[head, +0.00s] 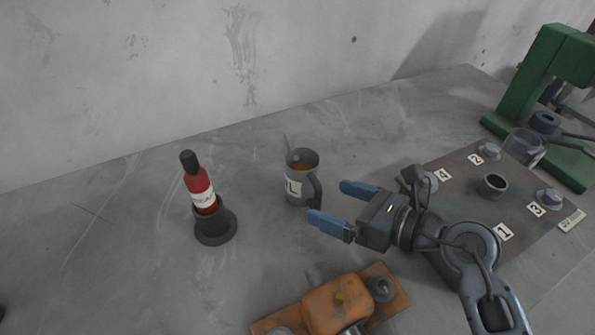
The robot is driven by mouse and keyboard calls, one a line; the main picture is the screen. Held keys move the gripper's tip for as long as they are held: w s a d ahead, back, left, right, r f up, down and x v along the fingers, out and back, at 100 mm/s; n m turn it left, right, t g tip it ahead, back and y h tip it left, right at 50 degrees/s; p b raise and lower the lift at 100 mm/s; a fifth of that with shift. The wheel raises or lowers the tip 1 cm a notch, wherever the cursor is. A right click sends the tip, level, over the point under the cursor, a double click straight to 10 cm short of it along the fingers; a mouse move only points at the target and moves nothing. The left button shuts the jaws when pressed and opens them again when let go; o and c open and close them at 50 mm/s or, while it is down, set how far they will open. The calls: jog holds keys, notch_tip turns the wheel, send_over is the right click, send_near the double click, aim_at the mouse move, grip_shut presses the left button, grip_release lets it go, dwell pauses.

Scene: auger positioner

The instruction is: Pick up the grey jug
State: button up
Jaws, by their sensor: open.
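The grey jug (296,188) stands upright on the grey table in the middle of the head view. It has a white label with dark letters on its side, a handle on its right and something orange-brown inside. My gripper (335,204) is open, with two blue fingers pointing left toward the jug. The fingers are close to the jug's handle side, with nothing between them. I cannot tell whether a finger touches the handle.
A red bottle (199,186) stands in a dark holder (216,228) left of the jug. An orange block on a wooden board (391,289) lies in front. A numbered plate (455,166) and a green machine (535,80) are at right. A wall (200,70) stands behind.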

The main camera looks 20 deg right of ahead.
aim_at(309, 175)
jog(key=shift+n+g+h, duration=0.6)
jog(key=shift+n+h, duration=0.1)
jog(key=shift+n, duration=0.1)
jog(key=shift+w+d+f, duration=0.2)
jog(key=shift+w+f, duration=0.15)
jog(key=shift+w, duration=0.75)
jog(key=shift+w+d+f, duration=0.25)
jog(key=shift+w+f, duration=0.05)
jog(key=shift+w, duration=0.75)
jog(key=shift+w+d+f, duration=0.2)
jog(key=shift+w+f, duration=0.15)
jog(key=shift+w, duration=0.75)
jog(key=b+x, duration=0.3)
jog(key=shift+w+f+b, duration=0.1)
jog(key=shift+w+b, duration=0.3)
jog(key=shift+w+a, duration=0.2)
jog(key=shift+w, duration=0.25)
jog(key=c, duration=1.4)
jog(key=shift+o, duration=0.2)
